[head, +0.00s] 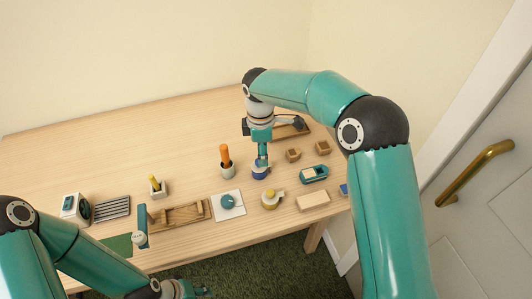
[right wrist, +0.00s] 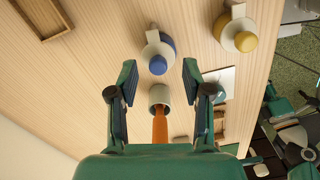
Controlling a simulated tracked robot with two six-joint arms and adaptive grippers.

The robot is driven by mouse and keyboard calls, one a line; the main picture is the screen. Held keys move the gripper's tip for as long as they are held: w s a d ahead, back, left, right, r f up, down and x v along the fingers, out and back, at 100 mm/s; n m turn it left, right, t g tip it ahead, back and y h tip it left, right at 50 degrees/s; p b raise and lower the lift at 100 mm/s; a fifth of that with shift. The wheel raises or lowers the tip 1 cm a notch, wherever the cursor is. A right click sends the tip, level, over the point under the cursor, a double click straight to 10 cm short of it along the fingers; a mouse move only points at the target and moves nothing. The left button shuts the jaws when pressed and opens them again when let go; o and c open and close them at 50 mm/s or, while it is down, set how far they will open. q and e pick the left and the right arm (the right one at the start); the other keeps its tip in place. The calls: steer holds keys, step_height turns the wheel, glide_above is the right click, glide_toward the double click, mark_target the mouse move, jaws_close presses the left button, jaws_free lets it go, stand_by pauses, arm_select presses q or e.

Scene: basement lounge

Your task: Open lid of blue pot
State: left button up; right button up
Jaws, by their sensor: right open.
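The blue pot (head: 259,174) stands on the table below my right gripper (head: 262,160) in the head view, which partly hides it. In the right wrist view the blue pot (right wrist: 158,50) shows a pale body and a rounded blue part, in line with the gap between the fingertips. The right gripper (right wrist: 159,70) is open with nothing held between its fingers. Whether a finger touches the pot cannot be told. My left gripper (head: 190,290) is only partly in view at the bottom edge, below the table's front edge, and its jaws are unclear.
A yellow pot (head: 270,201) stands close by, in front. A pale cup (head: 227,171) with an orange stick is to the left. A white tile with a teal item (head: 228,202), a wooden tray (head: 180,215) and a teal boat-shaped item (head: 314,174) lie around. The table's back left is clear.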

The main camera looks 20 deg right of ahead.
steer(key=shift+d+r+p, duration=0.3)
steer(key=shift+r+p, duration=0.15)
steer(key=shift+r, duration=0.3)
step_height(320, 180, up, 15)
steer(key=p, duration=1.2)
steer(key=shift+p, duration=0.35)
steer(key=shift+f, duration=0.1)
step_height(320, 180, up, 12)
steer(key=shift+a, duration=0.2)
stand_by(0.3)
steer(key=shift+w+f, duration=0.1)
steer(key=shift+f, duration=0.05)
